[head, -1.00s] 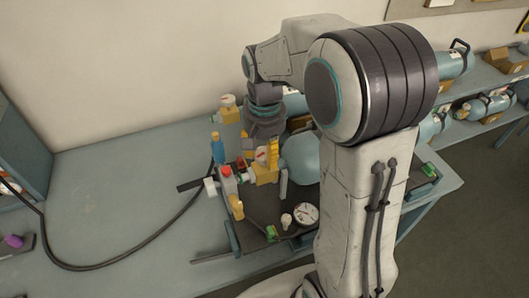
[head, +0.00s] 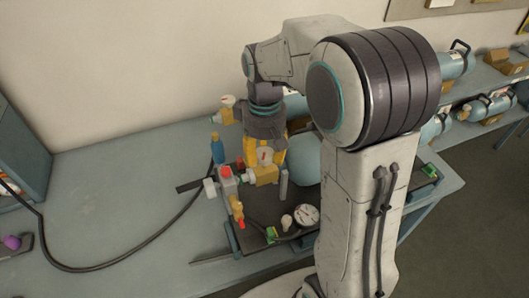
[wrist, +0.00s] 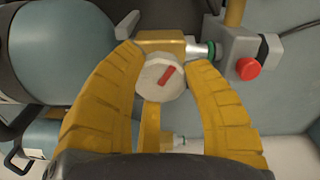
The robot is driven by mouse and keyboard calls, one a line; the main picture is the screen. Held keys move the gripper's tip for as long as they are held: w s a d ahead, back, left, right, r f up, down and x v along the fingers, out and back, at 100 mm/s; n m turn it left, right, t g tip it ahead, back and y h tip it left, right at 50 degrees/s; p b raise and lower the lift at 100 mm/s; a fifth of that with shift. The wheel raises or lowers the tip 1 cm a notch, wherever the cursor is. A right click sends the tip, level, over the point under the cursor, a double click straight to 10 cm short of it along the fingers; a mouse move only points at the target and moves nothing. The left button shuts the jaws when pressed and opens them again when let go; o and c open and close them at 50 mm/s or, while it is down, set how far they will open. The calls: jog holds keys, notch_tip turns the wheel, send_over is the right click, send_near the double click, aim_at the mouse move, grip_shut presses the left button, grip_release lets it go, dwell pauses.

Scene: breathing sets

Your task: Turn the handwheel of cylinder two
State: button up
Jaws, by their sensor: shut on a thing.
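The handwheel (wrist: 163,77) is a pale faceted knob with a red mark, on a yellow valve body (wrist: 160,44). My gripper (wrist: 165,62) has its two yellow fingers on either side of it, shut on it.
A grey block with a red button (wrist: 249,68) joins the valve on the right. A gauge (head: 306,215) and a green-ended fitting (head: 270,234) sit on the dark tray. A blue bottle-shaped part (head: 217,149) stands behind.

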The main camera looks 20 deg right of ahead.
aim_at(264, 153)
jog(key=shift+f, duration=0.15)
dwell(0.4)
jog(key=o, duration=1.2)
notch_tip(264, 153, up, 12)
dwell(2.1)
